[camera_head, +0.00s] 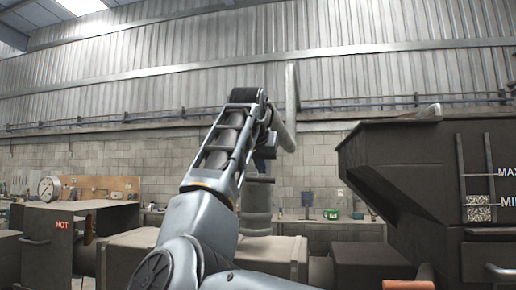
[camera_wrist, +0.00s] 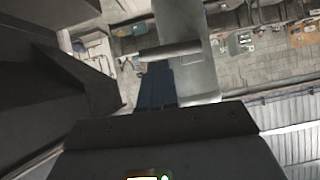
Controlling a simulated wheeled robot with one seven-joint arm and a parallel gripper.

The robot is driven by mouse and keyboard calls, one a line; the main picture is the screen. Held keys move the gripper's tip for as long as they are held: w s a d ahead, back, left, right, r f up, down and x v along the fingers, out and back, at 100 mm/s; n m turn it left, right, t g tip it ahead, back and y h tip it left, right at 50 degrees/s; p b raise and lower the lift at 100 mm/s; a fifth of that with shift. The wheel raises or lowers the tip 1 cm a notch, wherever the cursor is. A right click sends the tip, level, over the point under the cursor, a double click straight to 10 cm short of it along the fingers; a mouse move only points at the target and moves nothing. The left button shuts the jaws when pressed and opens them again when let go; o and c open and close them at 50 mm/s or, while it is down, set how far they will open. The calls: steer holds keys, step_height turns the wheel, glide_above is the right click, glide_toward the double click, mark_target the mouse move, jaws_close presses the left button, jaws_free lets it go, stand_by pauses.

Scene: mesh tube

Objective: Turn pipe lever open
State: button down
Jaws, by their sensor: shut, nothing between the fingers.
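In the wrist view a grey bar (camera_wrist: 168,51), which looks like the pipe lever, sticks out sideways across a wide pale pipe (camera_wrist: 196,75). My gripper (camera_wrist: 157,66) shows as dark blue fingers, shut and empty, with their tips close to the bar; I cannot tell if they touch it. In the head view my gripper (camera_head: 265,150) is a small dark blue shape beyond my arm, above the grey upright pipe (camera_head: 257,208). My arm hides much of the lever area.
A large dark hopper (camera_head: 405,165) with MAX and MIN marks stands at right. A box marked HOT (camera_head: 62,222) and a round gauge (camera_head: 49,188) are at left. A workbench with a green mug (camera_head: 331,214) stands behind. The space above the machinery is open.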

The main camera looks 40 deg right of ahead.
mark_target(265, 179)
steer(key=shift+p+x, duration=0.4)
steer(key=shift+x, duration=1.4)
steer(key=shift+s+f, duration=0.1)
